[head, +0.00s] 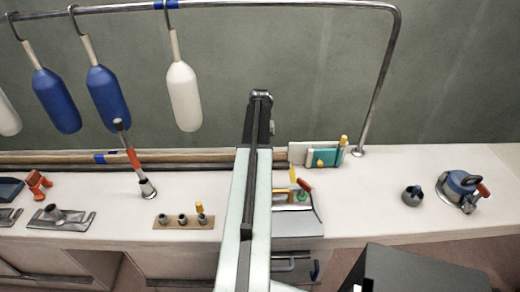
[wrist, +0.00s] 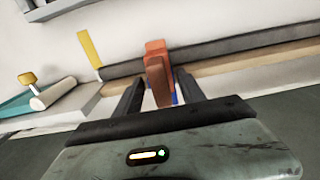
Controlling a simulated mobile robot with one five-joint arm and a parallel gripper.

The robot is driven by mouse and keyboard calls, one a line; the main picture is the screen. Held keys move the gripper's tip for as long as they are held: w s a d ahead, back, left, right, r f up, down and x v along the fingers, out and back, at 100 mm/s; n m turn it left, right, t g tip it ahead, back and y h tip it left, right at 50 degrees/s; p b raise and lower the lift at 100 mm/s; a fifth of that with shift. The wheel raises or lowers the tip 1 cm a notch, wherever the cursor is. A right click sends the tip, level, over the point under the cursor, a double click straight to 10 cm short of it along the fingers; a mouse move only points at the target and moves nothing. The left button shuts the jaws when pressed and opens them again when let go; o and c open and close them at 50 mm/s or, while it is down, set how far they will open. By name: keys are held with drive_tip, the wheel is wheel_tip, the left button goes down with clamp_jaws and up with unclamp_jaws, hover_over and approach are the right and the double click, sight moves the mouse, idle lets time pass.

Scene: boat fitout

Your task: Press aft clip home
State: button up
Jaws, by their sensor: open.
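An orange-red clip (wrist: 155,62) stands upright at the long wooden pole (wrist: 220,64) in the wrist view. It lies between the two dark fingers of my gripper (wrist: 160,74). The fingers are open, one on each side of it, and I cannot tell whether either touches it. A bit of blue shows behind the clip's lower end. Whether the clip is fully seated on the pole is not clear.
A yellow strip (wrist: 90,48) stands near the clip. Teal and white blocks (head: 315,155) lie right of my arm. Blue and white fenders (head: 108,97) hang from a rail at left. The bench's right middle is clear.

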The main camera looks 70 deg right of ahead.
wheel_tip(320, 180, up, 8)
drive_tip(key=p, duration=0.8)
drive_tip(key=shift+f, duration=0.1)
drive_tip(key=w+a+n, duration=0.7)
drive_tip(key=w+a, duration=2)
drive_tip(key=a, duration=0.2)
drive_tip(key=w+a+n, duration=0.2)
drive_tip(key=a+n, duration=0.1)
drive_tip(key=a, duration=1.6)
drive_tip(key=w+a+n, duration=0.2)
drive_tip(key=a+n, duration=0.1)
drive_tip(key=a, duration=1.7)
drive_tip(key=shift+w+n, duration=0.25)
drive_tip(key=shift+n, duration=0.15)
drive_tip(key=shift+d, duration=0.1)
